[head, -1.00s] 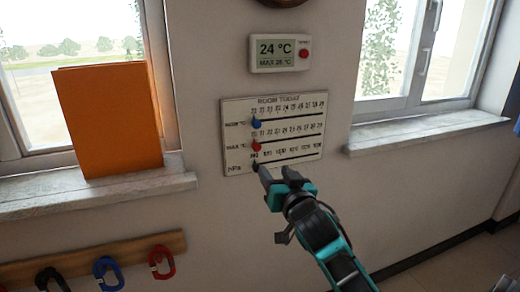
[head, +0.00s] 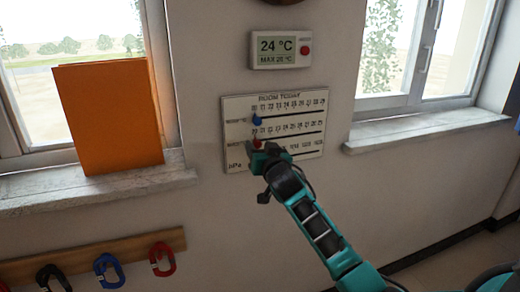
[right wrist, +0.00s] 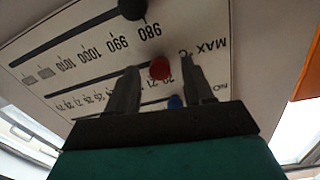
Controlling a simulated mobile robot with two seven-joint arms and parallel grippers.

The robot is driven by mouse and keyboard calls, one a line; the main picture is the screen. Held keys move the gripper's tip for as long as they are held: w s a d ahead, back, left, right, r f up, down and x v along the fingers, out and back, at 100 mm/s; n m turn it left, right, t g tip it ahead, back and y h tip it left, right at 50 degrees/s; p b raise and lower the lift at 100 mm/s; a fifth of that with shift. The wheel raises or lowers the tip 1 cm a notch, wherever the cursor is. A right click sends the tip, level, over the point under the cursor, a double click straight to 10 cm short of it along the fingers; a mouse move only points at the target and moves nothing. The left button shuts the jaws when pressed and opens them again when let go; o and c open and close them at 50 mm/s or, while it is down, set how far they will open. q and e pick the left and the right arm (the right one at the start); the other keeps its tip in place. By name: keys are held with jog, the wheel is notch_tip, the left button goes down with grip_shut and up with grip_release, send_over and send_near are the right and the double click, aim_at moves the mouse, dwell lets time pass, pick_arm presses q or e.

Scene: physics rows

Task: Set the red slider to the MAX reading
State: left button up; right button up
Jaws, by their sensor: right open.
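The red slider (head: 256,142) sits at the left end of the middle row, MAX °C, on the white ROOM TODAY board (head: 313,152). In the right wrist view the red slider (right wrist: 160,69) stands between the two open fingers of my right gripper (right wrist: 155,85), with no clear contact on either side. In the head view my right gripper (head: 258,152) is at the board's lower left and covers part of that row. The display (head: 281,49) above the board reads 24 °C and MAX 26 °C; the last digit is small. My left gripper is not in view.
The blue slider (head: 257,120) is just above the red one, and the black slider (right wrist: 132,8) is on the hPa row. An orange panel (head: 108,118) stands on the left sill. Coloured hooks (head: 108,272) hang below it. The wall right of the board is clear.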

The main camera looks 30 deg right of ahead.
jog(key=shift+w, duration=0.1)
jog(key=shift+c, duration=0.2)
grip_shut()
dwell(0.5)
